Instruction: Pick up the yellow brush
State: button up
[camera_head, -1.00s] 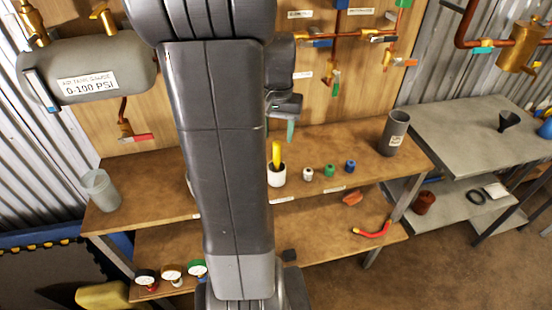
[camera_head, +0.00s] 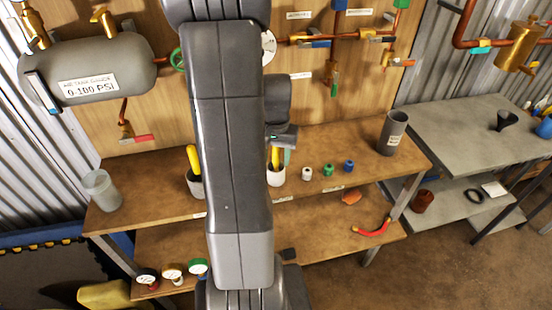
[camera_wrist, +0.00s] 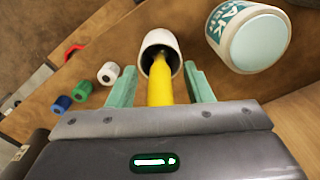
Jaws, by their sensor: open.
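A yellow brush (camera_wrist: 160,88) stands handle-up in a white cup (camera_wrist: 148,45) in the wrist view. My gripper (camera_wrist: 161,80) is open, with one green finger on each side of the yellow handle; I see gaps between fingers and handle. In the head view the yellow handle (camera_head: 275,158) rises from the white cup (camera_head: 278,178) on the upper shelf, with my gripper (camera_head: 286,152) beside it, partly hidden by my arm. A second yellow handle (camera_head: 193,157) stands in another cup (camera_head: 195,186) to the left. The brush's lower end is hidden inside the cup.
A white tub with teal lettering (camera_wrist: 222,25) stands close to the right in the wrist view. White (camera_head: 307,173), green (camera_head: 327,170) and blue (camera_head: 348,165) small fittings line the shelf (camera_head: 380,175). A grey cylinder (camera_head: 394,132) stands farther right. A panel with pipes rises behind.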

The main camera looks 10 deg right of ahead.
grip_shut()
notch_tip(320, 180, up, 10)
jog(key=shift+r+b, duration=0.1)
jog(key=shift+b, duration=0.2)
